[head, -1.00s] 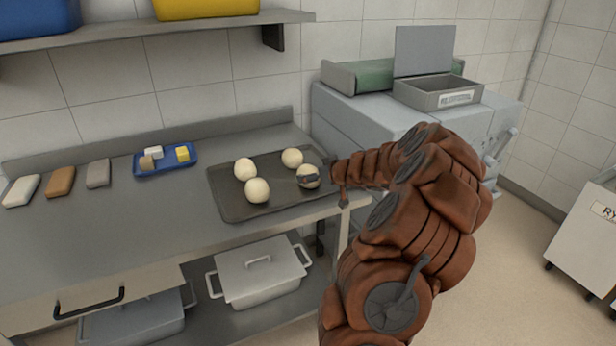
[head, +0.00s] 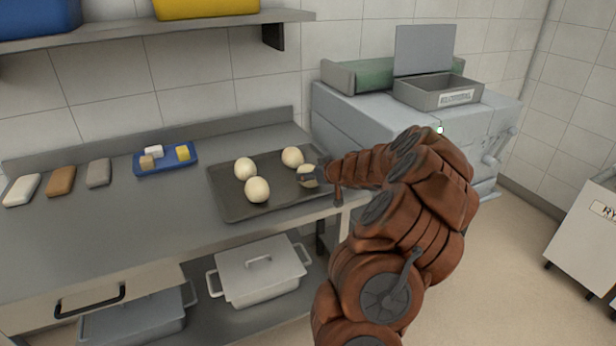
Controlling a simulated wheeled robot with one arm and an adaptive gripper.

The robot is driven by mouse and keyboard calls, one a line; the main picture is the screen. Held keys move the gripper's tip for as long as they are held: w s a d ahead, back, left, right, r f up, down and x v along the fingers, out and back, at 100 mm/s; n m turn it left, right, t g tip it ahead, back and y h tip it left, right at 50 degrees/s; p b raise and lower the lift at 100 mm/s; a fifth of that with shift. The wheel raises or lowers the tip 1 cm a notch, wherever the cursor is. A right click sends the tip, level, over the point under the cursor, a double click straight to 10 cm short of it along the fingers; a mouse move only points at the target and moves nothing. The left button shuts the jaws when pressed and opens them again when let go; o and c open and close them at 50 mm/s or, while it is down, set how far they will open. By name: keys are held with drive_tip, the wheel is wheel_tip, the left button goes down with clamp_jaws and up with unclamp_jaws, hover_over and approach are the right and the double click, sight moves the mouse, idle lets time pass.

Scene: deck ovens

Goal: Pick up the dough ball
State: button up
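Several pale round dough balls lie on a dark baking tray (head: 232,206) on the steel counter. Three stand clear of my arm: back left (head: 245,168), back right (head: 292,157) and front (head: 257,190). The rightmost dough ball (head: 306,170) is partly hidden by my gripper (head: 304,178) and wrist. My gripper is at that ball, low over the tray's right side, with a dark finger across its front. The fingers are too small and too covered to show whether they are open or closed on it.
A blue tray (head: 143,168) with small blocks and three bars (head: 60,182) lie to the left on the counter. A grey machine (head: 350,115) stands to the right. A shelf (head: 120,32) hangs above. A lidded pan (head: 258,270) sits below.

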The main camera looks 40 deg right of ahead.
drive_tip(key=c, duration=0.5)
drive_tip(key=shift+c, duration=0.2)
drive_tip(key=shift+d+r, duration=0.1)
drive_tip(key=shift+r, duration=1.5)
drive_tip(key=shift+s+d+r, duration=0.1)
drive_tip(key=shift+s+r, duration=0.15)
drive_tip(key=shift+s, duration=0.1)
drive_tip(key=s+d+r, duration=0.1)
drive_tip(key=s+d, duration=0.2)
drive_tip(key=s, duration=1.2)
drive_tip(key=shift+d+r+b, duration=0.15)
drive_tip(key=shift+b, duration=0.2)
drive_tip(key=shift+w, duration=0.1)
